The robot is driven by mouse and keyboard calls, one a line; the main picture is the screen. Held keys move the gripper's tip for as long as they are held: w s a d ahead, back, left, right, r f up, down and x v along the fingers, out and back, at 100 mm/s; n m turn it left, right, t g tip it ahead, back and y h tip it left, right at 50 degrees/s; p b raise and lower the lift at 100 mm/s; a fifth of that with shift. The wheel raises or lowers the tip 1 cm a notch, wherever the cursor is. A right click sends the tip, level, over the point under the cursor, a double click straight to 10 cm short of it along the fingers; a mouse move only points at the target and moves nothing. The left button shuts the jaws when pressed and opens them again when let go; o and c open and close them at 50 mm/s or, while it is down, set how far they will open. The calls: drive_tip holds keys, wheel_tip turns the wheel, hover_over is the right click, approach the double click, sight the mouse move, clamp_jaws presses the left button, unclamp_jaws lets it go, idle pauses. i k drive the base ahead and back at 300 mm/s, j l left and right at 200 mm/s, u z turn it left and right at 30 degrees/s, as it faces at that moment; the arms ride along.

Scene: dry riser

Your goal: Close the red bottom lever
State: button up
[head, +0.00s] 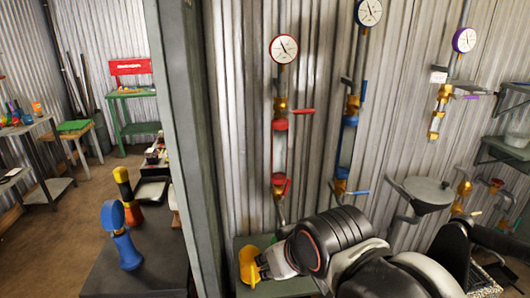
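The red bottom valve (281,183) sits low on the red riser pipe (279,152), against the corrugated wall in the head view. Its lever cannot be told apart clearly from the red valve part, so its angle is unclear. A red upper lever (303,111) sticks out to the right, higher on the same pipe. My arm crosses the lower part of the view, below and to the right of the bottom valve, apart from it in the picture.
A blue riser (350,121) with a blue bottom lever (357,193) stands just right of the red one. A purple-marked riser (440,108) is farther right. A grey post (181,120) stands left.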

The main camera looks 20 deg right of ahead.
sight(287, 187)
drive_tip(key=i+l, duration=0.15)
drive_tip(key=l, duration=0.25)
drive_tip(key=i+l, duration=0.15)
drive_tip(key=l, duration=0.25)
drive_tip(key=i+l, duration=0.2)
drive_tip(key=l, duration=0.2)
drive_tip(key=i+u, duration=0.1)
drive_tip(key=u, duration=0.5)
